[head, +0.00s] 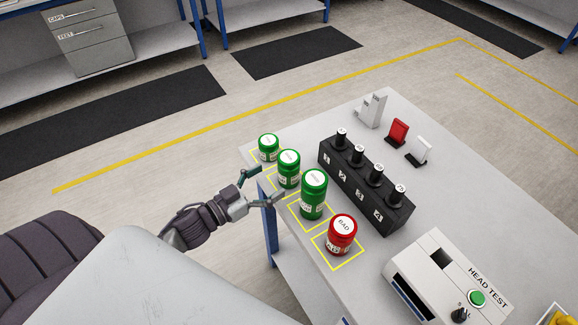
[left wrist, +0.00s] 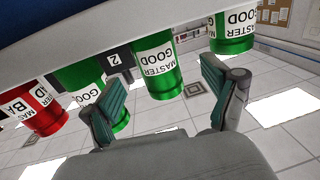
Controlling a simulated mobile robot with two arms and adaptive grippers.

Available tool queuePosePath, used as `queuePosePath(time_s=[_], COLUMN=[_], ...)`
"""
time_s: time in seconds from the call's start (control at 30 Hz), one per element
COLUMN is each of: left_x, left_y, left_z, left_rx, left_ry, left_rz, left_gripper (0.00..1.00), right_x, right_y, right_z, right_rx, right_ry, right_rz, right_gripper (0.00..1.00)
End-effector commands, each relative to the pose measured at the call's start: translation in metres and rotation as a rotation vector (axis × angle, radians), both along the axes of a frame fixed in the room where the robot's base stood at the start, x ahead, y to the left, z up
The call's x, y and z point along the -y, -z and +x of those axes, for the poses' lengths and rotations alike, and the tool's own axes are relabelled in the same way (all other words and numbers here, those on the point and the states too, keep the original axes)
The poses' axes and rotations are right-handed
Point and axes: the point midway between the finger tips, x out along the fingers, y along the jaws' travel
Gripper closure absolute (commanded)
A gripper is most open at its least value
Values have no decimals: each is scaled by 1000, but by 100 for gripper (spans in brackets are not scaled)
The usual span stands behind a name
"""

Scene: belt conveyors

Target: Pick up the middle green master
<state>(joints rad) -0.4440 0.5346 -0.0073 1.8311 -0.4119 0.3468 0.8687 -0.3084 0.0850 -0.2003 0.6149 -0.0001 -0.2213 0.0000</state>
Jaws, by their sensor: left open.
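Three green masters stand upright in a row on the grey table, each in a yellow outlined square. The middle green master (head: 289,170) has a white top and a label reading "MASTER GOOD". It also shows in the left wrist view (left wrist: 160,75), which looks upside down. The smaller green master (head: 268,149) is behind it and the larger green master (head: 313,195) is in front. My left gripper (head: 269,183) is open and empty at the table's left edge, its fingertips pointing at the middle green master. In the left wrist view that master appears between the two fingers (left wrist: 165,95).
A red master (head: 342,236) stands at the near end of the row. A black block with several numbered posts (head: 365,190) stands right of the masters. A white head test device (head: 445,280) is nearer. Small grey, red and white stands are at the back.

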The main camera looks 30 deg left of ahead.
Motion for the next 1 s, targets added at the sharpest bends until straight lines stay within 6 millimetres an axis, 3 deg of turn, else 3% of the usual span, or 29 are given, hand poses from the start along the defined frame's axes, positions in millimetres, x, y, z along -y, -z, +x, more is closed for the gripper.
queuePosePath(time_s=[0.27, 0.53, 0.83, 1.0], left_x=[11, 28, 30, 30], left_y=[-2, -2, 1, 0], left_z=[21, 54, 57, 57], left_rx=[1, 1, -2, -1], left_ry=[-1, -2, -1, -1], left_rz=[-3, -1, 0, -1], left_gripper=[13, 13, 13, 41], right_x=[-1, -4, -8, -8], right_y=[-9, -20, -20, -20], right_z=[11, 11, 11, 10], right_rx=[17, 17, 17, 16], right_ry=[1, 3, 4, 4], right_rz=[2, 6, 11, 11], right_gripper=[60, 60, 60, 60])
